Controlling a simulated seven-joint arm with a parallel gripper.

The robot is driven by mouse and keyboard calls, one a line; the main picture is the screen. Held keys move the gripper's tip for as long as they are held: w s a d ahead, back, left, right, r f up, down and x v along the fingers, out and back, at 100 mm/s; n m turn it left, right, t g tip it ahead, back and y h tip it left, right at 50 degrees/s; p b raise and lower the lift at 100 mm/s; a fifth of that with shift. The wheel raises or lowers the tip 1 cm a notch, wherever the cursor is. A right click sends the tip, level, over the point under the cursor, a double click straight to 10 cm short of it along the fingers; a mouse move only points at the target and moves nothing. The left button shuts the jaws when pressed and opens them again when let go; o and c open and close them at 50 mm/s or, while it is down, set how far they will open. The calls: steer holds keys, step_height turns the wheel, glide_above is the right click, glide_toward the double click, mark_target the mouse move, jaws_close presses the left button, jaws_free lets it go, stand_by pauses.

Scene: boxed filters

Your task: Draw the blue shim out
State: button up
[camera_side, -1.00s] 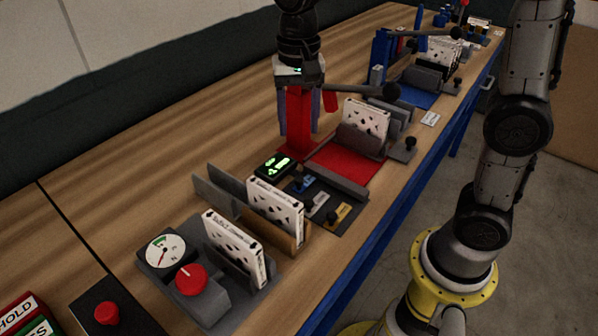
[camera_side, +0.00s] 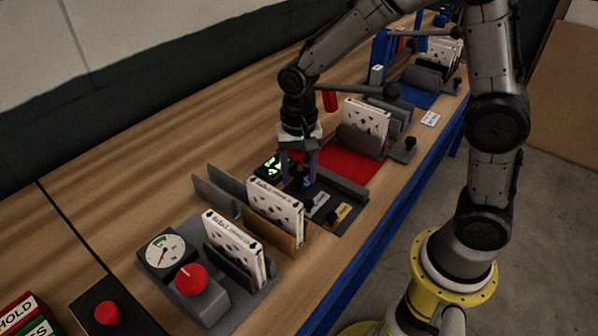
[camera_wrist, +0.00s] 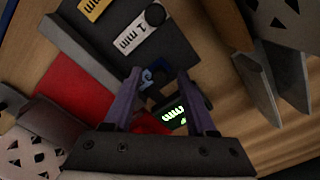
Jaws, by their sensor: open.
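My gripper (camera_side: 300,178) is open, pointing down over the dark shim tray (camera_side: 350,188) beside the green-lit display (camera_side: 270,168). In the wrist view my two fingers (camera_wrist: 160,75) stand apart. The blue shim (camera_wrist: 150,76) shows between and just beyond the fingertips, partly hidden by them. In the side view my gripper covers most of it. I cannot tell whether a finger touches it. A grey shim marked 1 mm (camera_wrist: 142,36) and a yellow shim (camera_wrist: 93,8) lie in the same tray, each with a dark knob in the side view.
White boxed filters stand in a wooden holder (camera_side: 287,243) close to the left of my gripper. A gauge and red knob (camera_side: 192,279) sit at front left. The table behind is clear.

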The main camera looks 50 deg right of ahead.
jaws_close()
stand_by(1.4)
